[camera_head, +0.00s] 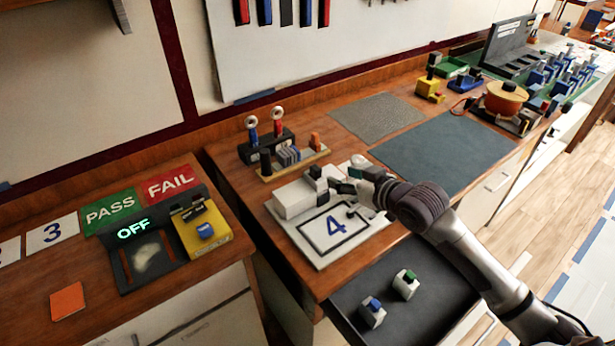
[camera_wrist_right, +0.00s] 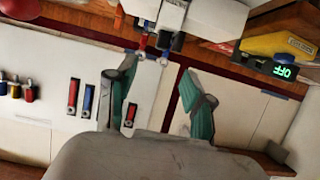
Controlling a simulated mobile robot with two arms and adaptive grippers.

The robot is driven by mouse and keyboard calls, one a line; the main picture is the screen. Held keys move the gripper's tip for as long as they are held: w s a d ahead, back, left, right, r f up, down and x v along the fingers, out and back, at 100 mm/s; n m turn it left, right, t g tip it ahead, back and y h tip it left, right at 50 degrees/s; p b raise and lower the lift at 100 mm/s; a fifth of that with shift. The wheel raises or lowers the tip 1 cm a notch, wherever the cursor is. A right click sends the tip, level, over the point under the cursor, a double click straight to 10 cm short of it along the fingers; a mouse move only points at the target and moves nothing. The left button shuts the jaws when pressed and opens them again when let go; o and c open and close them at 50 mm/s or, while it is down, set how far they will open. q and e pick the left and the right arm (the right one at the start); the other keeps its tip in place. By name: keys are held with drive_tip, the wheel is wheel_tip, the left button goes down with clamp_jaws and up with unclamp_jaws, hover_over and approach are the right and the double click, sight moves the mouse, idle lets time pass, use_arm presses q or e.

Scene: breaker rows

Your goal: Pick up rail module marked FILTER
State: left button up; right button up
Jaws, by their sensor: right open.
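No marking that reads FILTER can be made out in either view, so I cannot tell which module it is. My right gripper (camera_head: 345,186) is open above the board marked 4 (camera_head: 348,247), beside a white block (camera_head: 295,199) with dark parts at its end. In the right wrist view my gripper (camera_wrist_right: 157,100) shows two teal fingers spread apart, with nothing between their tips. Two small light modules, one with a blue top (camera_head: 372,313) and one with a green top (camera_head: 406,285), stand in a dark open drawer. My left gripper is not in view.
A wooden rail stand (camera_head: 292,163) with grey modules stands behind the board. A bare blue-grey mat (camera_head: 445,152) lies to the right. PASS (camera_head: 110,210) and FAIL (camera_head: 170,184) signs and a yellow device (camera_head: 202,232) are on the left counter, across a gap.

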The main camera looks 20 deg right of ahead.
sight(318, 169)
drive_tip(key=p+x, duration=0.1)
drive_tip(key=x, duration=0.5)
drive_tip(key=shift+w+a, duration=0.1)
drive_tip(key=shift+a, duration=0.05)
drive_tip(key=shift+w+a+f, duration=0.1)
drive_tip(key=shift+w+f, duration=0.1)
drive_tip(key=shift+w, duration=0.05)
drive_tip(key=shift+w+a+f+p, duration=0.1)
drive_tip(key=shift+w+p, duration=0.25)
drive_tip(key=x, duration=0.3)
drive_tip(key=shift+w+f+p, duration=0.15)
drive_tip(key=shift+p, duration=0.25)
drive_tip(key=shift+w+a+f, duration=0.2)
drive_tip(key=shift+w, duration=0.15)
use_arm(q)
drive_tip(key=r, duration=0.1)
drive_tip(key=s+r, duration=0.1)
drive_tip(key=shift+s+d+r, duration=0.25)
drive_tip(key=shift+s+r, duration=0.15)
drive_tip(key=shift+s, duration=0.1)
